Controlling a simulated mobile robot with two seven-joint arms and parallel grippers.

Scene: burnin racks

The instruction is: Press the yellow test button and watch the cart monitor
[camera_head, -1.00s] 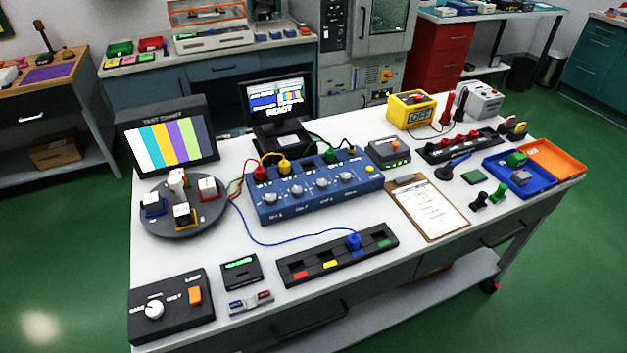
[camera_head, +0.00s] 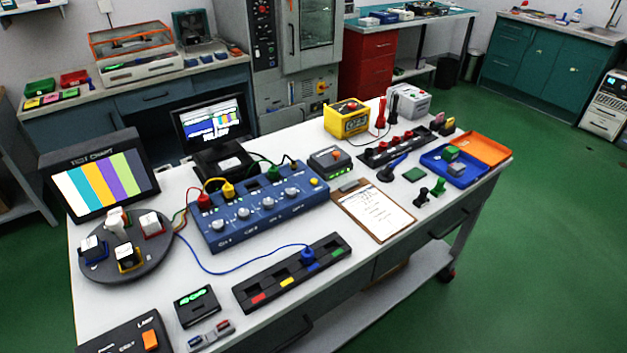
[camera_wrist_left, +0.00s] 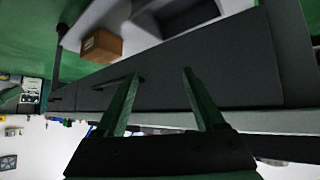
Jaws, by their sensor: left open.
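The yellow button (camera_head: 314,182) sits at the right end of the top of the blue switch box (camera_head: 262,212), which has several knobs and plugged cables. The monitor (camera_head: 210,122) stands behind the box, lit with coloured bars and white text too small to read surely. No gripper shows in the head view. In the left wrist view my left gripper (camera_wrist_left: 160,76) is open and empty, its two fingers in front of a dark drawer front (camera_wrist_left: 190,65). My right gripper is not in view.
A tilted test chart screen (camera_head: 105,180) and a round turntable (camera_head: 128,262) stand on the left of the white table. A clipboard (camera_head: 373,212), a slotted strip (camera_head: 290,275) and a grey box with an orange button (camera_head: 330,162) lie nearby. A blue cable crosses the tabletop.

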